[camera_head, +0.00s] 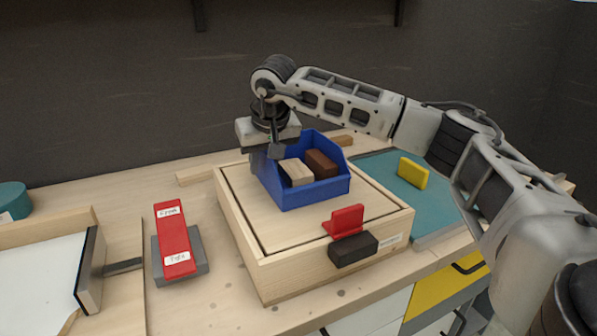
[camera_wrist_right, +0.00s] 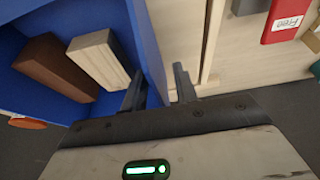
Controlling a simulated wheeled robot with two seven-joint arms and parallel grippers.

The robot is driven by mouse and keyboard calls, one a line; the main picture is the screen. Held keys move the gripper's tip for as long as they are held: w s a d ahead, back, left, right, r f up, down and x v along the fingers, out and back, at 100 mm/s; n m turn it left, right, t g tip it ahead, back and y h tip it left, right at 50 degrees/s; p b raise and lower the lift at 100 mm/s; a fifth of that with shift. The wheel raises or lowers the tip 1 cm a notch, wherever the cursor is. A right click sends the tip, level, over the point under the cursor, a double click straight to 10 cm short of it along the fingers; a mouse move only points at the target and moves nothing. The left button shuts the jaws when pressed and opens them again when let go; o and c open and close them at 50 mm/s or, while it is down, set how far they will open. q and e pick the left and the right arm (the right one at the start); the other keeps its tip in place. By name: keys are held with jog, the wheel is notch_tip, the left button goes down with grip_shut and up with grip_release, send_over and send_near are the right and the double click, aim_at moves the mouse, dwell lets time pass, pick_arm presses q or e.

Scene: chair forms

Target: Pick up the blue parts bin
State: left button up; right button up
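The blue parts bin (camera_head: 318,193) stands upright on a wooden box with a flat top (camera_head: 240,205). It holds a light wooden block (camera_head: 297,172) and a dark brown block (camera_head: 322,162). My right gripper (camera_head: 274,152) points down at the bin's left wall. In the right wrist view, the fingers (camera_wrist_right: 158,85) are apart on either side of the blue wall (camera_wrist_right: 148,40). One finger is inside the bin beside the light block, and the other is outside with a gap to the wall. My left gripper is not in view.
A red labelled piece on a grey base (camera_head: 173,240) lies left of the wooden box. A red part on a black block (camera_head: 348,235) is at the box's front. A yellow block (camera_head: 413,173) lies on a teal mat (camera_head: 375,165) at right. A dark wall stands behind.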

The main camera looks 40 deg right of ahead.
dwell(0.3)
grip_shut()
jog(key=shift+r, duration=0.15)
